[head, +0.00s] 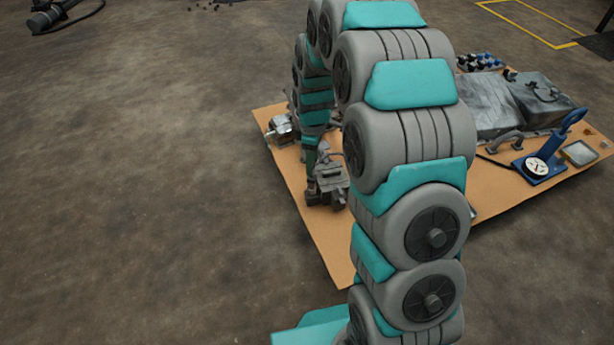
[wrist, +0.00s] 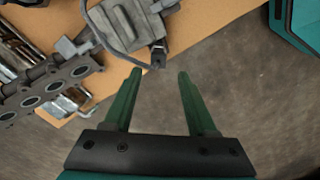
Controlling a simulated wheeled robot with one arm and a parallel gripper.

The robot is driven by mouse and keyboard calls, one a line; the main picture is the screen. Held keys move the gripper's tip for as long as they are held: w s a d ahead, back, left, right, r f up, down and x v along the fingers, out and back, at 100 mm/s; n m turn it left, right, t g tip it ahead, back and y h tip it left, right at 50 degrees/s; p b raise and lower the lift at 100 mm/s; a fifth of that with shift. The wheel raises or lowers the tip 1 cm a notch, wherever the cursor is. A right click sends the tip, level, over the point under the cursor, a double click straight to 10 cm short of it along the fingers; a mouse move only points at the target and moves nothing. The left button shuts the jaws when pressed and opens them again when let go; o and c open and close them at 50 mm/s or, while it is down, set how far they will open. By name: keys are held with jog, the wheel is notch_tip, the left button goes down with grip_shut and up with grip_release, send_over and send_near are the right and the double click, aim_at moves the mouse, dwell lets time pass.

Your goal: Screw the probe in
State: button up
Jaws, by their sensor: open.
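My gripper (wrist: 158,75) shows in the wrist view with its two green fingers apart and nothing between them. Just beyond the fingertips is a small dark piece (wrist: 158,56) that sticks out from a grey metal unit (wrist: 140,22). It may be the probe, but I cannot tell for sure. In the head view my gripper (head: 311,185) points down beside the grey metal unit (head: 330,188) near the front left of the cardboard mat. My arm hides part of the mat there, and no threaded hole is clear.
The cardboard mat (head: 325,235) lies on the brown floor. A grey manifold with round ports (wrist: 50,90) is left of my gripper in the wrist view. A blue tool with a dial (head: 538,166) and metal boxes (head: 490,105) stand on the right.

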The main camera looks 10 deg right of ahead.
aim_at(312, 178)
jog(key=shift+w+f, duration=0.15)
jog(key=shift+f, duration=0.3)
notch_tip(312, 178, down, 7)
jog(key=shift+f+b, duration=0.15)
jog(key=shift+b, duration=0.15)
grip_shut()
